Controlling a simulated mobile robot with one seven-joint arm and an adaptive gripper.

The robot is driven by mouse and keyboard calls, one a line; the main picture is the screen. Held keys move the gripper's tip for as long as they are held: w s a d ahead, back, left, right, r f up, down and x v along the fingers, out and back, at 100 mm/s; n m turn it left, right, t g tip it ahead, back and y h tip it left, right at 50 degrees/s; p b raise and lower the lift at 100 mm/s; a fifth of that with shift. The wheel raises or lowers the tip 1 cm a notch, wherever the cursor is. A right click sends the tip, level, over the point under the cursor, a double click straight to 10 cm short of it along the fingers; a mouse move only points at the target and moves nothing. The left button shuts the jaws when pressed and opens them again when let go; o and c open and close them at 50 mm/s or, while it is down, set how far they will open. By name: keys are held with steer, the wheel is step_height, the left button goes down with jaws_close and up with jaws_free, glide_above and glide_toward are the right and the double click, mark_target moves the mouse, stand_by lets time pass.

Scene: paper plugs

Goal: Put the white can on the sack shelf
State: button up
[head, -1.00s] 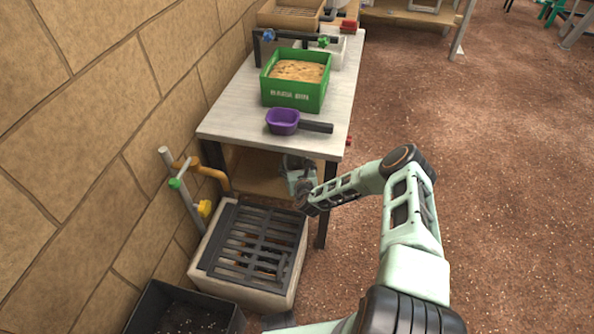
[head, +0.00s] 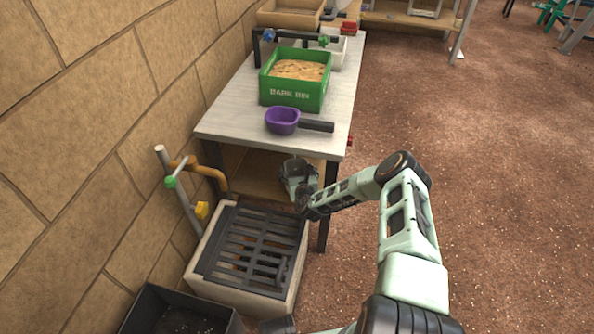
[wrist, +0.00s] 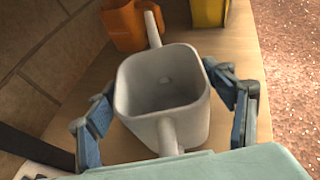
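The white can (wrist: 163,85) is a greyish-white, square-mouthed vessel with a handle pointing towards the wrist camera. It looks empty and its mouth faces up in the wrist view. My gripper (wrist: 162,95) has a blue-padded finger on each side of it, both tips against its walls.
An orange vessel (wrist: 122,25) and a yellow object (wrist: 210,12) stand on the wooden board beyond the can. The table above holds a purple scoop (head: 283,121) and a green bin (head: 294,91). A grated basin (head: 248,251) stands just in front of the shelf.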

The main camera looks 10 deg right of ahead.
steer(key=shift+s+r, duration=0.2)
steer(key=shift+r, duration=0.15)
steer(key=p+v, duration=0.3)
steer(key=v, duration=0.4)
stand_by(0.4)
